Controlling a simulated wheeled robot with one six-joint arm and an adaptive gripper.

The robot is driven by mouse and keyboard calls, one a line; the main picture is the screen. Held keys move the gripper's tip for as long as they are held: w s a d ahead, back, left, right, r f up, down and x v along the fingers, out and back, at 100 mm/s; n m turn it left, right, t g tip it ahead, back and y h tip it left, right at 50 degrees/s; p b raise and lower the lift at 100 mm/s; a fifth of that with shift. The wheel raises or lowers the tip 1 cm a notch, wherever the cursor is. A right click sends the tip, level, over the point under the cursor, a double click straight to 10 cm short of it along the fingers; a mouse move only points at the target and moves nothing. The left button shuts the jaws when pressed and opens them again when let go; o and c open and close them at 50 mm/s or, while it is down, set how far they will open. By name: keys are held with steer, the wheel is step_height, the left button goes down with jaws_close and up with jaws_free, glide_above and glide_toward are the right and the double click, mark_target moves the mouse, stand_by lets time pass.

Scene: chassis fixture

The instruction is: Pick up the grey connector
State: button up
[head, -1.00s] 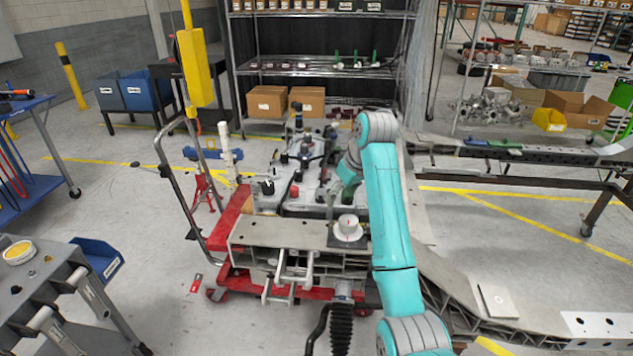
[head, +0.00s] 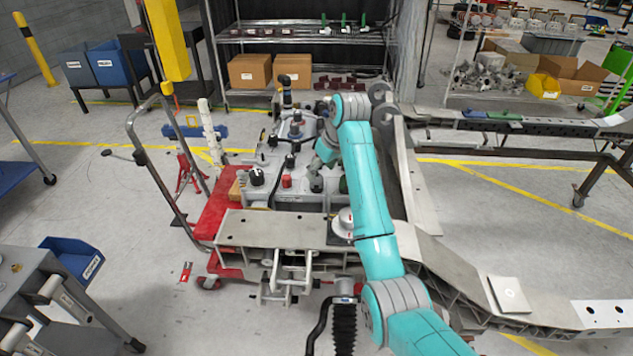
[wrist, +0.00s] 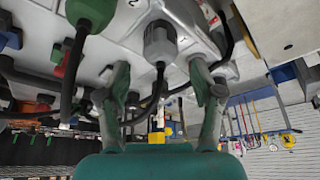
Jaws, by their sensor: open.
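The grey connector (wrist: 160,42), a rounded plug with a dark cable, sits on the pale housing (wrist: 128,28) in the wrist view. My gripper (wrist: 160,62) is open and empty, with one finger on each side of the connector's cable end. I cannot tell whether either finger touches it. In the head view my gripper (head: 322,152) is over the unit on the red cart, and I cannot clearly pick out the grey connector there.
A green connector (wrist: 92,12) and a red one (wrist: 62,66) with cables are left of the grey one. Dark cables run close to the fingers. The red cart (head: 222,205) and the metal chassis frame (head: 450,265) surround the work area.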

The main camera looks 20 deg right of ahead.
mark_target(318, 177)
steer(key=shift+x, duration=2.6)
steer(key=shift+s, duration=0.1)
steer(key=c, duration=1.2)
